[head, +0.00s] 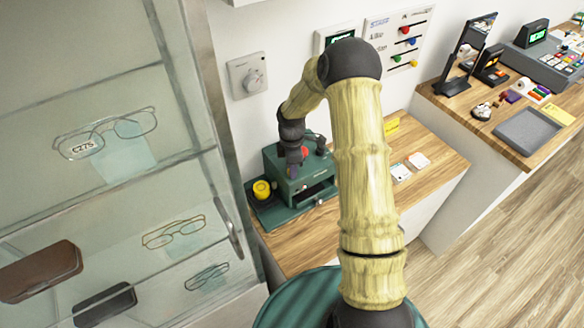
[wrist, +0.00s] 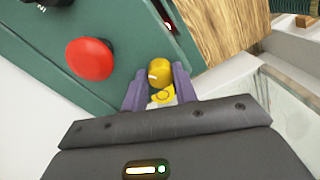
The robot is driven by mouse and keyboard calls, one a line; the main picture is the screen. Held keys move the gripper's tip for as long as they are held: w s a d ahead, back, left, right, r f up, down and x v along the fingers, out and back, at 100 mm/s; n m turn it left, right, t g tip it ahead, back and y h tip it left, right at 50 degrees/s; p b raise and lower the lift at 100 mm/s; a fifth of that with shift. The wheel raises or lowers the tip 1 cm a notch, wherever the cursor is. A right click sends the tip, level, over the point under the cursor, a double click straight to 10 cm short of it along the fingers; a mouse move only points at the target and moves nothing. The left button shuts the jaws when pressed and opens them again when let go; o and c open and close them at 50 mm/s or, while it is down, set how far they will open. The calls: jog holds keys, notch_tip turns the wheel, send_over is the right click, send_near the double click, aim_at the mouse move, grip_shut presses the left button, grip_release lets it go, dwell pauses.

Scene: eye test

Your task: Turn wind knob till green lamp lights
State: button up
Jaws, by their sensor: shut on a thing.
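A green machine (head: 312,188) stands on the wooden counter below the wall. A red button (head: 304,151) is on its top; it also shows large in the wrist view (wrist: 89,59). In the wrist view the purple fingers of my gripper (wrist: 160,88) are shut on a yellow knob (wrist: 159,70) with a white mark, close to the machine's green face. A yellow round part (head: 261,189) sits left of the machine. I see no lit green lamp on the machine.
A glass cabinet (head: 237,240) with spectacles stands close at left. White cards (head: 418,160) lie right of the machine on the counter (head: 430,185). A dial (head: 253,80) is on the wall. A second counter at right holds a grey tray (head: 527,130) and devices.

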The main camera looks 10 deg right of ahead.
jog(key=m+b, duration=0.1)
jog(key=m, duration=0.4)
jog(key=shift+m, duration=0.3)
jog(key=m+b, duration=0.2)
jog(key=m, duration=0.3)
jog(key=shift+m+y, duration=0.3)
jog(key=m, duration=0.5)
jog(key=shift+t+b, duration=0.3)
jog(key=shift+b, duration=0.1)
jog(key=m, duration=0.4)
jog(key=shift+r+m, duration=0.1)
jog(key=shift+m, duration=0.3)
jog(key=m, duration=0.5)
jog(key=shift+p, duration=0.35)
jog(key=m+p, duration=0.1)
jog(key=m, duration=0.4)
jog(key=shift+a+r+t+p, duration=0.1)
jog(key=shift+t+p, duration=0.2)
jog(key=m+p, duration=0.2)
jog(key=m, duration=0.3)
jog(key=shift+p, duration=0.35)
jog(key=m+p, duration=0.2)
jog(key=m, duration=0.3)
jog(key=shift+h+p, duration=0.3)
jog(key=shift+h, duration=0.1)
jog(key=shift+m, duration=0.3)
